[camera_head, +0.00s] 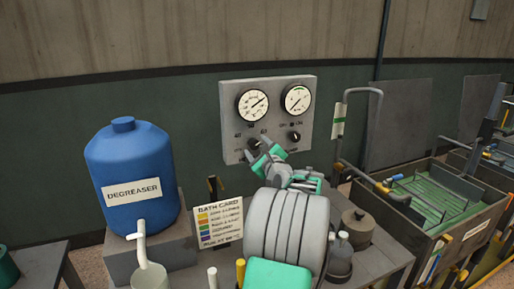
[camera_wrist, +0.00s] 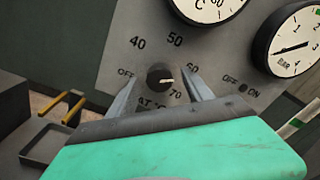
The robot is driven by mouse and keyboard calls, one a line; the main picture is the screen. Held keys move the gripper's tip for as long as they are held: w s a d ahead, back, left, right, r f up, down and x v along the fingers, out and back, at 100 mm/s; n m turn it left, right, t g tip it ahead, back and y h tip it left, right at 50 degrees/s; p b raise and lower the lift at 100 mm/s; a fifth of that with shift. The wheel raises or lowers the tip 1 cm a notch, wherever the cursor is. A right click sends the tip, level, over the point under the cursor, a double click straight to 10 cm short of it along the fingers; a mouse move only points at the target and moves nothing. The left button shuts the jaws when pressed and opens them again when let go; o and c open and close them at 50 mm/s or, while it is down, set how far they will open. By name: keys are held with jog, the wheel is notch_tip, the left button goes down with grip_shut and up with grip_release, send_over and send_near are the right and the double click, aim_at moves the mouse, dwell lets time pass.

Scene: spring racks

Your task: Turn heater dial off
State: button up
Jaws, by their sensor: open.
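The heater dial (camera_wrist: 159,76) is a small black knob on the grey control panel (camera_wrist: 120,68). Its scale reads OFF, 40, 50, 60 and 70, and its white pointer line aims right, between 60 and 70. In the head view the dial (camera_head: 254,143) is partly hidden by my gripper (camera_head: 261,153). In the wrist view my gripper (camera_wrist: 166,80) is open, with one finger on each side of the dial. I cannot tell whether either finger touches it. The lettering below the dial is partly covered by the gripper.
A second knob (camera_head: 295,136) marked OFF and ON sits to the right. Two round gauges (camera_head: 252,106) (camera_head: 298,99) are above. A blue degreaser drum (camera_head: 133,165), a bath card (camera_head: 217,223) and a lidded pot (camera_head: 357,226) stand nearby. Green-lined tanks (camera_head: 440,200) are at right.

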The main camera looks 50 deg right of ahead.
grip_shut()
dwell(0.5)
